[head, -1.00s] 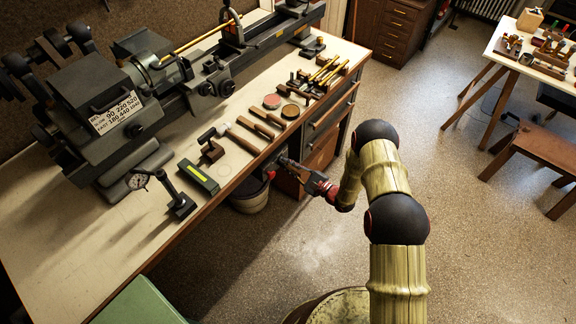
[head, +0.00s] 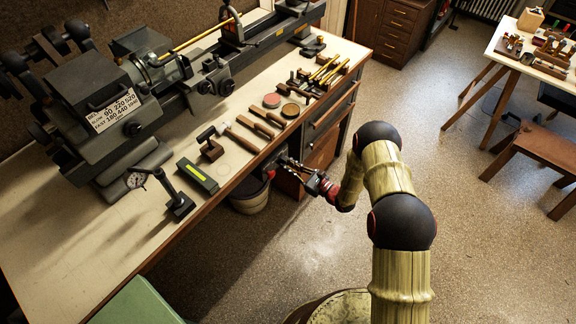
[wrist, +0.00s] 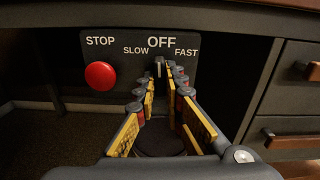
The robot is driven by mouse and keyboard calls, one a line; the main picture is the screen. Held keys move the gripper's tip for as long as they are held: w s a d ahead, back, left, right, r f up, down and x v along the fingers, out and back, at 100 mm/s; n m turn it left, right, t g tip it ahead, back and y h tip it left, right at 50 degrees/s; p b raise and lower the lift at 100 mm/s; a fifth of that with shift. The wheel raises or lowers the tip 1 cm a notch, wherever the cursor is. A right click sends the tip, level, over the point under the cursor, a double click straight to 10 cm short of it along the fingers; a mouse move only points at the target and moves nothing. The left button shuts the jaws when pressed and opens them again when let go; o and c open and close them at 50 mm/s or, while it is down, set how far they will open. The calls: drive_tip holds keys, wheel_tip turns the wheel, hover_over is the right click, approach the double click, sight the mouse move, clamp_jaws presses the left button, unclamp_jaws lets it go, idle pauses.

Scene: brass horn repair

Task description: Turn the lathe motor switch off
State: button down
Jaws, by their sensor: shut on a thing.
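The lathe motor switch panel (wrist: 122,70) is a dark plate under the bench edge, marked STOP, SLOW, OFF and FAST. A red stop button (wrist: 100,76) is on its left. The small switch lever (wrist: 159,64) stands roughly upright just under the word OFF, between SLOW and FAST. My gripper (wrist: 164,72) has its yellow-padded fingers shut on the lever; the fingers hide its lower part. In the head view my gripper (head: 284,164) reaches in under the bench's front edge, and the lever cannot be made out there.
The bench top (head: 75,240) carries the lathe (head: 115,100), a dial gauge stand (head: 178,203) and several hand tools. Drawers (wrist: 290,90) are right of the panel. A bin (head: 250,195) stands below it. The floor around my arm is open.

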drive_tip(key=shift+m, duration=0.5)
drive_tip(key=c, duration=1.9)
unclamp_jaws()
drive_tip(key=shift+d, duration=0.1)
drive_tip(key=v, duration=1.2)
